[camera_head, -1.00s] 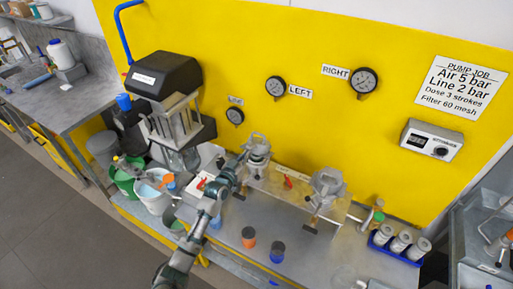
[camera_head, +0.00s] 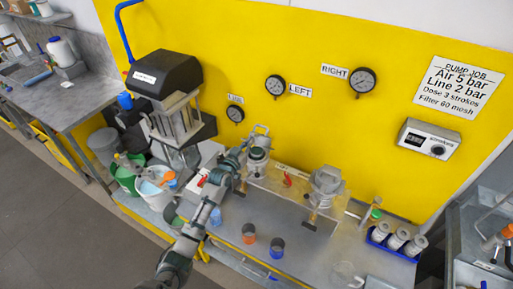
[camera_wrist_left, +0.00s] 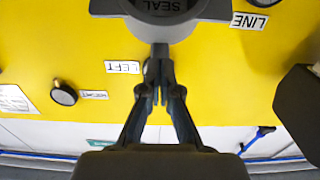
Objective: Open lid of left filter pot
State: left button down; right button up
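The left filter pot (camera_head: 257,158) is a grey metal pot on the bench against the yellow wall, below the LEFT gauge. My left gripper (camera_head: 240,150) is at its upper left side. In the left wrist view a grey round part marked SEAL (camera_wrist_left: 165,8) fills the top edge, with a short stem below it. The left gripper also shows there (camera_wrist_left: 158,80), its fingers close together on the end of the stem. Whether the lid is raised is too small to tell. The right filter pot (camera_head: 325,183) stands to the right. My right gripper is not in view.
A red-handled valve (camera_head: 287,179) sits between the pots. A blue rack (camera_head: 380,242) of white containers is at right. A black-topped pump (camera_head: 165,75) and buckets are at left.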

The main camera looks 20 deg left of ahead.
aim_at(252, 134)
pick_arm(q)
jog(key=shift+w+d+r, duration=0.15)
jog(key=shift+w+r, duration=1.1)
jog(key=shift+w, duration=0.25)
jog(key=shift+w+d+r+b, duration=0.1)
jog(key=shift+w+r+b, duration=0.2)
jog(key=shift+w, duration=0.5)
jog(key=shift+w+r+b, duration=0.25)
jog(key=shift+w+r, duration=0.05)
jog(key=shift+w, duration=0.45)
jog(key=shift+w+r, duration=0.2)
jog(key=shift+w, duration=0.05)
